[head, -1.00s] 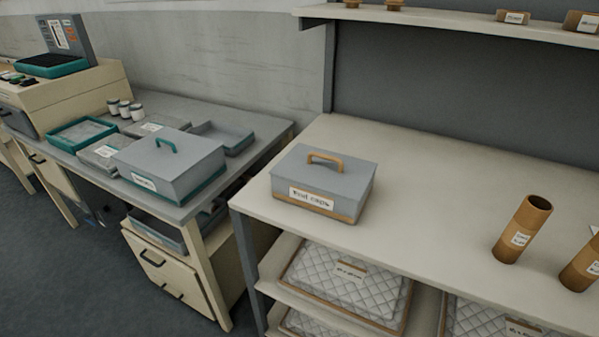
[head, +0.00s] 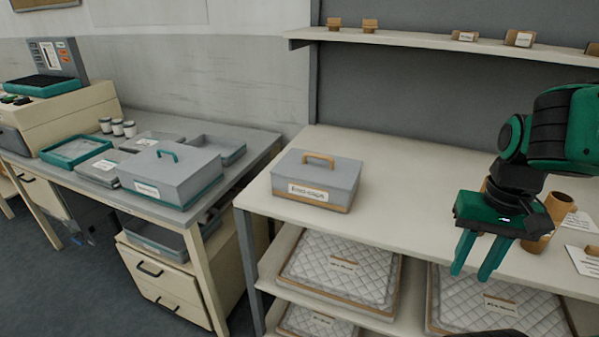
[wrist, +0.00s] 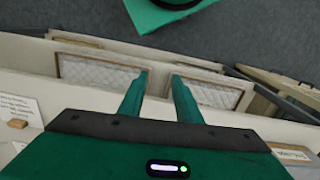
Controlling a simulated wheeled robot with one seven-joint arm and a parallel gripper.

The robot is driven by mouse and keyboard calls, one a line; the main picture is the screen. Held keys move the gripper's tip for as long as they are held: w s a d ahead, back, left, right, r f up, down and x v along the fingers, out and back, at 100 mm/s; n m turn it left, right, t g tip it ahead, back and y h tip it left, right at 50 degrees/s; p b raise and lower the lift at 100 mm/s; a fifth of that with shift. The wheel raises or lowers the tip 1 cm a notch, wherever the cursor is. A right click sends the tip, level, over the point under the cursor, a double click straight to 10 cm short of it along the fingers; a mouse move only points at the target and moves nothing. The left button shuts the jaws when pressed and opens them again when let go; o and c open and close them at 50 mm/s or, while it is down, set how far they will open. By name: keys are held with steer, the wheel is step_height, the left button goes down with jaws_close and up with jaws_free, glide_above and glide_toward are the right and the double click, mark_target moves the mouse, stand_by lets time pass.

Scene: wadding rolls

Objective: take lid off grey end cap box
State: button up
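The grey end cap box (head: 318,182) stands on the left end of the cream bench, with a tan band along its bottom and a white label on its front. Its grey lid (head: 335,169) with a tan handle sits closed on it. My green gripper (head: 479,272) is at the right, over the bench's front edge, well apart from the box. Its two fingers point down, spread and empty. In the wrist view the open fingers (wrist: 155,85) show nothing between them.
A similar grey box (head: 170,178) with a teal handle stands on the left desk. Brown tubes (head: 557,204) stand behind my gripper. A shelf (head: 420,42) runs above the bench. Quilted rolls or pads (head: 340,270) lie on the lower shelf. The bench between box and gripper is clear.

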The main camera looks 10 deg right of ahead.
steer(key=shift+a, duration=0.15)
steer(key=m+t+y, duration=0.2)
steer(key=m+t, duration=0.4)
steer(key=m, duration=1.2)
glide_toward(321, 157)
steer(key=x, duration=0.3)
steer(key=shift+w+a+f, duration=0.1)
steer(key=shift+a+f, duration=0.15)
steer(key=shift+f, duration=0.05)
steer(key=shift+w+r+x, duration=0.1)
steer(key=shift+w+x, duration=0.1)
steer(key=shift+x, duration=1.1)
steer(key=shift+w+r+x, duration=0.1)
steer(key=shift+w+x, duration=0.05)
steer(key=shift+x, duration=1.2)
